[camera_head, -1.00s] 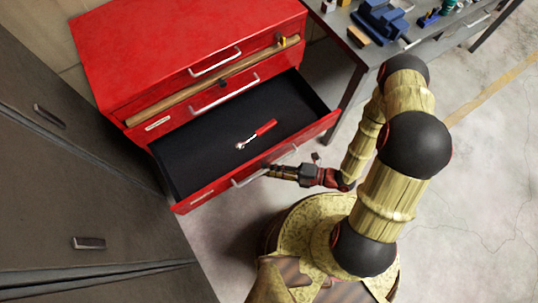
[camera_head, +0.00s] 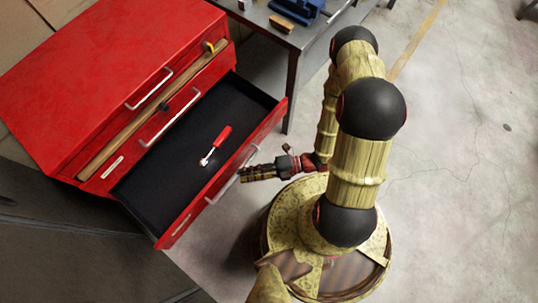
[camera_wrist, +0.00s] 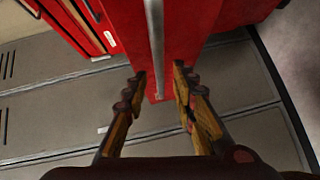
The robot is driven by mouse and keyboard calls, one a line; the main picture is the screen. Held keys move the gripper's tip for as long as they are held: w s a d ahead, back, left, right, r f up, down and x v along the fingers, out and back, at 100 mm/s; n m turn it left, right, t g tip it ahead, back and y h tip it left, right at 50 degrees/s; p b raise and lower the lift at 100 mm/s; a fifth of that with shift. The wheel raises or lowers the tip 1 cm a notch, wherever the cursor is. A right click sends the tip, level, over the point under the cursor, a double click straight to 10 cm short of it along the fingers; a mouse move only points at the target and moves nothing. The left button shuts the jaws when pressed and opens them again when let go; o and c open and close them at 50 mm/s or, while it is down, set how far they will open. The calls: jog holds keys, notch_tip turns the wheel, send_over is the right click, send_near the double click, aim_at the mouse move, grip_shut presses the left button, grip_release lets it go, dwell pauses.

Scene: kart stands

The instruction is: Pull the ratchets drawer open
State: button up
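The red ratchets drawer (camera_head: 274,120) stands pulled well out of the red cabinet. A red-handled ratchet (camera_head: 216,145) lies on its black floor. The drawer's silver bar handle (camera_head: 226,187) is on the front face; it also shows in the wrist view (camera_wrist: 156,45), running up the picture. My gripper (camera_head: 243,174) is low in front of the drawer, close to the handle. In the wrist view my gripper (camera_wrist: 159,82) has its two fingers spread, with the handle bar lined up between them. I cannot tell whether a finger touches the bar.
The red cabinet (camera_head: 110,70) has upper drawers with silver handles; a long wooden-handled tool (camera_head: 130,120) lies across their front. A grey workbench (camera_head: 300,35) stands behind. Grey lockers (camera_head: 60,250) are at lower left. The concrete floor on the right is clear.

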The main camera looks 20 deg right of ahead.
jog(key=v, duration=0.8)
jog(key=shift+d, duration=0.4)
jog(key=shift+s, duration=0.1)
